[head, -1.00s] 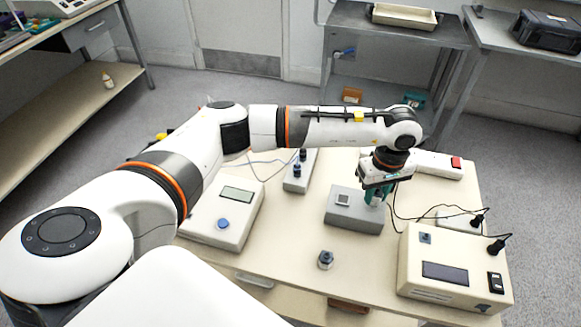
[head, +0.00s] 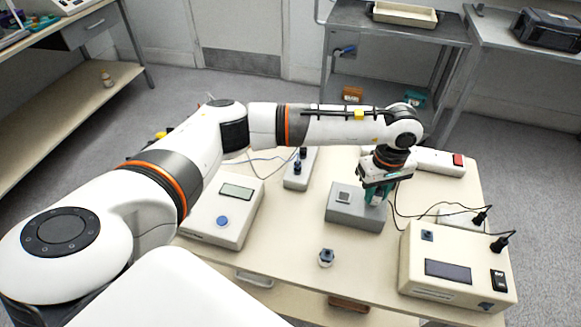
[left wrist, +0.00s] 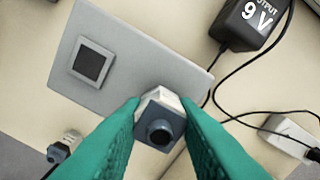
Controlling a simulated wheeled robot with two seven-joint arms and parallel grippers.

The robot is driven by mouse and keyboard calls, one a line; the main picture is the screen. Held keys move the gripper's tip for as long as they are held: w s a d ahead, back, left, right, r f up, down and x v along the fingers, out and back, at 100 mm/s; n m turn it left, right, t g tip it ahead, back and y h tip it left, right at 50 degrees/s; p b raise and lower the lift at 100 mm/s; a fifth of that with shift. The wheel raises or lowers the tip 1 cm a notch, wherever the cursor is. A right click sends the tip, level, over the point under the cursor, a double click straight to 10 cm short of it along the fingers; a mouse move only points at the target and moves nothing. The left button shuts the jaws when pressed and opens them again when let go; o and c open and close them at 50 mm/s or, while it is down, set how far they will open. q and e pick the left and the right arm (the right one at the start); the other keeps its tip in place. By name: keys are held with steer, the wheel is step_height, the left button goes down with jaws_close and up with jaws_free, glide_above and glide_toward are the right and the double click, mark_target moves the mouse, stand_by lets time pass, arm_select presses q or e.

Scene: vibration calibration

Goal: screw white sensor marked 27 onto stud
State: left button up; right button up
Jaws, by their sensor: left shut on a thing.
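My left gripper (head: 375,196) is shut on a white sensor with a dark blue-grey connector end, seen clearly in the left wrist view (left wrist: 158,118). The teal fingers grip it on two sides. It is at the right part of the grey block (head: 345,213), which has a small square dark panel (left wrist: 91,63) on top. The stud is hidden, so I cannot tell whether the sensor is seated on it. No number on the sensor is legible. Another small sensor-like piece with a blue-grey top (head: 326,257) stands on the table in front of the block. My right gripper is out of view.
A cream box with a dark display (head: 447,271) stands at right, with black cables and plugs nearby. A white meter with a blue knob (head: 222,221) is at left. Dark-blue-topped pieces (head: 299,165) stand on a grey strip behind. A black 9 V adapter (left wrist: 251,22) lies near the block.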

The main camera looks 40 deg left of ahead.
arm_select(q)
steer(key=shift+f+b, duration=0.3)
steer(key=shift+b, duration=0.4)
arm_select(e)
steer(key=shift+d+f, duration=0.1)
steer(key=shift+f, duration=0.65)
arm_select(q)
steer(key=shift+s+f, duration=0.2)
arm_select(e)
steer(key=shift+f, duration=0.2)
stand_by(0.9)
arm_select(q)
steer(key=shift+f+m+b, duration=0.1)
steer(key=shift+m+b, duration=0.8)
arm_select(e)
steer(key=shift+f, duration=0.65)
